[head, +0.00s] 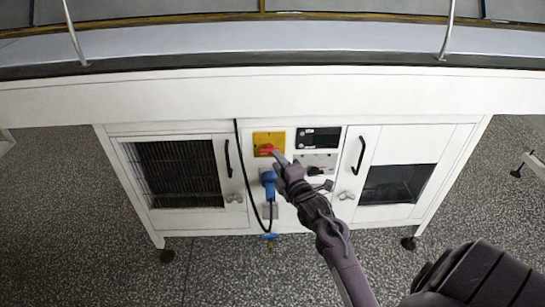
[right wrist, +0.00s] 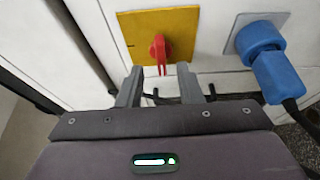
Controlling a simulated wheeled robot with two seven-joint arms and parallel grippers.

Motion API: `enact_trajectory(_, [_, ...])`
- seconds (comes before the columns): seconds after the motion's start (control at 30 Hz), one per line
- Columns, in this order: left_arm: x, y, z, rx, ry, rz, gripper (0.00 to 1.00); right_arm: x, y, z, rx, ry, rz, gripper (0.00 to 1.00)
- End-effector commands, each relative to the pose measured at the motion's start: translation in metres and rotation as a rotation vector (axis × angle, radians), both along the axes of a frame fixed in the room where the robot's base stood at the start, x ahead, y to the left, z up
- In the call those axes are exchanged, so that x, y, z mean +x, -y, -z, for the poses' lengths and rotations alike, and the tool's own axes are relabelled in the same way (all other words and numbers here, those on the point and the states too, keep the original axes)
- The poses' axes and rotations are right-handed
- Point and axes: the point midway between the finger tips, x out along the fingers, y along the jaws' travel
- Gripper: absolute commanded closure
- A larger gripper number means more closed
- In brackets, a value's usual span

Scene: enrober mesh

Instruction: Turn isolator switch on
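The isolator switch is a yellow plate (head: 260,138) with a red handle (head: 266,150) on the white cabinet front. In the head view the handle looks roughly horizontal. The right wrist view is turned, so there the red handle (right wrist: 158,52) points down across the yellow plate (right wrist: 182,22). My right gripper (head: 279,158) is just right of and below the handle. In the right wrist view its fingers (right wrist: 159,84) are apart and empty, with the handle's end between and just beyond them. I cannot tell whether they touch it. My left gripper is not in view.
A blue plug (head: 268,177) with a black cable sits in a socket just below the switch, close to my right gripper. A black display panel (head: 318,138) is to the right. Cabinet doors with black handles (head: 361,155) flank the middle. A conveyor edge overhangs above.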

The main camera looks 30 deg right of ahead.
Motion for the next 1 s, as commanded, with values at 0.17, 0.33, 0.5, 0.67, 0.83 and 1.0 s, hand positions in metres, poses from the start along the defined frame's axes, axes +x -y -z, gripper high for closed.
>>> enact_trajectory(0.17, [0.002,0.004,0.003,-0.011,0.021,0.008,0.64,0.028,0.004,0.001,0.002,0.0,0.0,0.67])
enact_trajectory(0.33, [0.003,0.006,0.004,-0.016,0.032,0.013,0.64,0.041,0.006,0.001,0.002,-0.001,0.0,0.67])
enact_trajectory(0.5, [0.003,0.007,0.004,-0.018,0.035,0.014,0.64,0.044,0.007,0.001,0.001,-0.003,0.0,0.67])
enact_trajectory(0.67, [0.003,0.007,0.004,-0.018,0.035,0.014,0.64,0.043,0.007,0.001,0.001,-0.003,0.0,0.7])
enact_trajectory(0.83, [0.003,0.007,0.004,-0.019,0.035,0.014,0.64,0.043,0.007,0.001,0.001,-0.003,0.0,0.92])
enact_trajectory(1.0, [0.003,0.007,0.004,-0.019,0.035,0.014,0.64,0.043,0.007,0.002,0.007,0.0,0.0,0.95])
